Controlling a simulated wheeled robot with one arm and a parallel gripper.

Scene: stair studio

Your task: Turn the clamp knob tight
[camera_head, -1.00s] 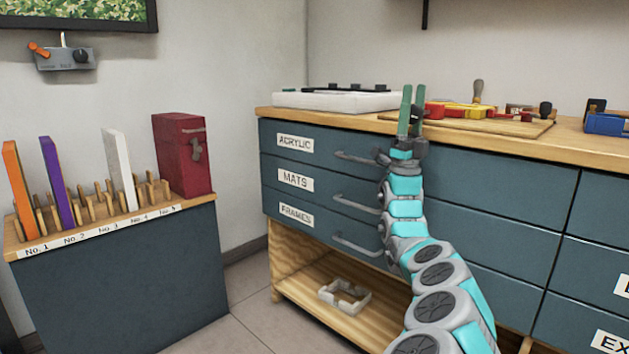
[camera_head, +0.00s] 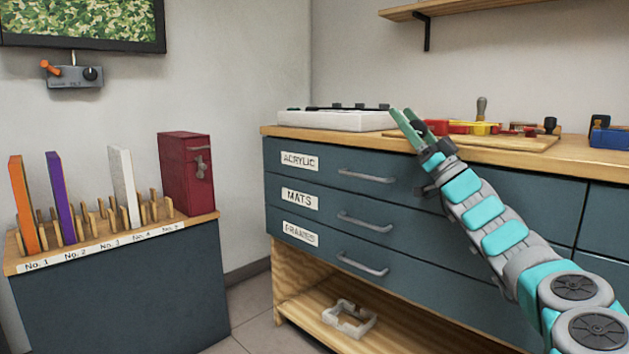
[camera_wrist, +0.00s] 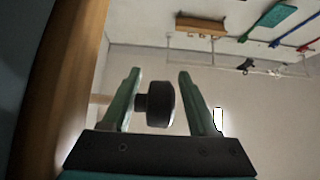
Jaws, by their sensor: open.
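A black round knob (camera_wrist: 160,104) with a short stem shows in the wrist view, between my two green fingers in the picture. The frames do not show whether a finger touches it or how deep it sits. My gripper (camera_head: 401,112) is open, its fingers leaning up and left at the bench's front edge in the head view; the fingers also show in the wrist view (camera_wrist: 159,76). In the head view, a board (camera_head: 480,141) on the bench carries red and yellow parts and a black knob (camera_head: 550,124). I cannot tell whether this is the same knob.
A white tray (camera_head: 335,121) with black pieces is on the bench (camera_head: 330,134), left of my gripper. Drawers with grey handles (camera_head: 365,222) are below. A blue item (camera_head: 607,138) is at the right. A rack with upright panels (camera_head: 123,187) stands left.

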